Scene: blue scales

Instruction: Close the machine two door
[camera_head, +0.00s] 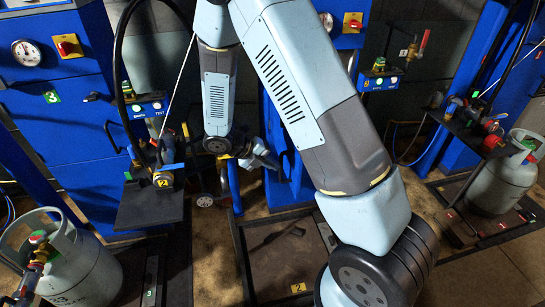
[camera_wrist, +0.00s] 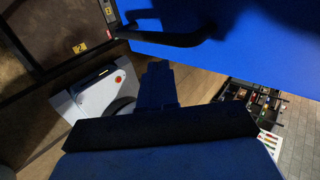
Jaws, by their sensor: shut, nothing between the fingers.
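In the wrist view a large flat blue panel (camera_wrist: 265,45) fills the upper right, with a dark bar handle (camera_wrist: 165,38). It looks like the machine two door; how far it stands open cannot be told. My gripper (camera_wrist: 157,72) is shut and empty, pointing up in the picture, below the handle. A gap shows between them in the picture, but contact with the panel cannot be judged. In the head view my arm hides much of the middle blue machine (camera_head: 287,180), and my fingers cannot be made out.
Gas cylinders stand at left (camera_head: 80,270) and right (camera_head: 503,180). Another blue machine (camera_head: 60,110) with a green "3" stands at left.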

